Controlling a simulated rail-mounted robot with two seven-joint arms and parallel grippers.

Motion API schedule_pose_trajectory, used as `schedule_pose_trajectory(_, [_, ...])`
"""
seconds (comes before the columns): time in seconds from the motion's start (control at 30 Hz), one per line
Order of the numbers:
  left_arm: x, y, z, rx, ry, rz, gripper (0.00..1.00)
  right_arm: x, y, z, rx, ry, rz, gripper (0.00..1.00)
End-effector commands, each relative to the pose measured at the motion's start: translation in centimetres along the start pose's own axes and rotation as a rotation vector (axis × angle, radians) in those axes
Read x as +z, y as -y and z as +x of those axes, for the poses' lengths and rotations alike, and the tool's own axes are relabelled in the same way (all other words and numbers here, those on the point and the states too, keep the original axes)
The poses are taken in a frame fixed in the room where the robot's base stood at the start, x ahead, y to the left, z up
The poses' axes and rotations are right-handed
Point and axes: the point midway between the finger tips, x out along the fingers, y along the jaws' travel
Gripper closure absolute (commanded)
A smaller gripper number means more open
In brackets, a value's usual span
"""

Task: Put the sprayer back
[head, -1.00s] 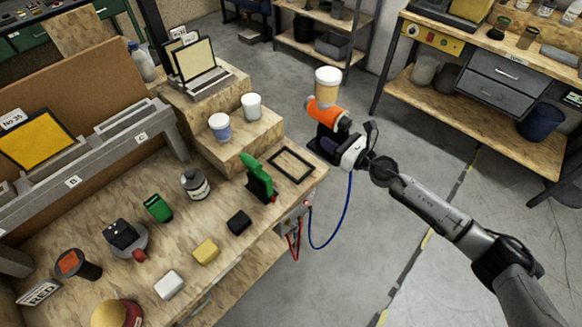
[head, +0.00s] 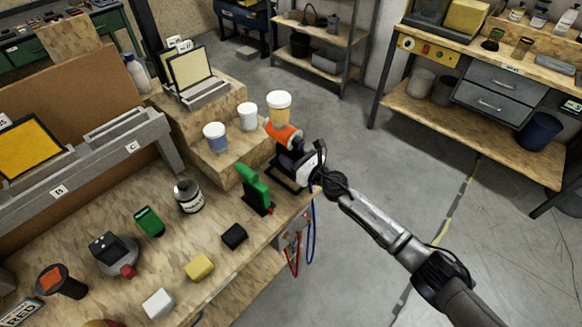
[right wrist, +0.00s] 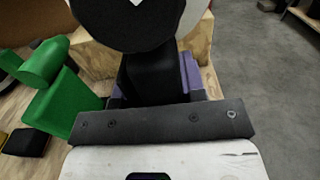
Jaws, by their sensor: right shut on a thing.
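The sprayer, with an orange body (head: 283,134) and an amber cup with a white lid (head: 279,106), stands upright in my right gripper (head: 298,160). The gripper is shut on its dark handle, which also shows in the right wrist view (right wrist: 150,75). The sprayer is over the right corner of the wooden bench. A black rectangular frame (head: 284,183) lies on the bench below and is partly hidden by the gripper. I cannot tell whether the sprayer touches the bench. My left gripper is out of view.
A green object on a black stand (head: 255,190) is close to the left of the gripper. White (head: 247,116) and blue-white (head: 214,137) cups stand on the wooden step behind. Open floor is to the right.

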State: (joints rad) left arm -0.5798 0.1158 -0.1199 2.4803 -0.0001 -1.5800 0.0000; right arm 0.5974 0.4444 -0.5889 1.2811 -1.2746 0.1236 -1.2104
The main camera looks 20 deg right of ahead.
Motion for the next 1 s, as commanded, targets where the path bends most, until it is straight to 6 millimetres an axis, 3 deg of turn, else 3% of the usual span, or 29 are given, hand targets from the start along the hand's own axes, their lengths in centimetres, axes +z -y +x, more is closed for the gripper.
schedule_pose_trajectory(0.17, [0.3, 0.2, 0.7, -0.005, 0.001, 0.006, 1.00, -0.7, 0.0, 0.1, -0.001, 0.004, 0.001, 0.71])
schedule_pose_trajectory(0.4, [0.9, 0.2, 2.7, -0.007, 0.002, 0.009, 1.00, -3.6, 0.0, 0.1, -0.001, 0.004, 0.002, 0.71])
schedule_pose_trajectory(0.9, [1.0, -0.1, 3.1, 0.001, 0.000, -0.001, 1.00, -4.2, 0.0, 0.1, -0.001, 0.005, -0.001, 0.71])
schedule_pose_trajectory(0.93, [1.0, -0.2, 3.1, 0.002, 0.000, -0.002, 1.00, -4.4, 0.0, 0.0, 0.000, 0.000, 0.000, 0.61])
schedule_pose_trajectory(1.0, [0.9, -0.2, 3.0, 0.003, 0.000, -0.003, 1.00, -4.3, 0.0, 0.0, 0.000, 0.000, 0.000, 0.55])
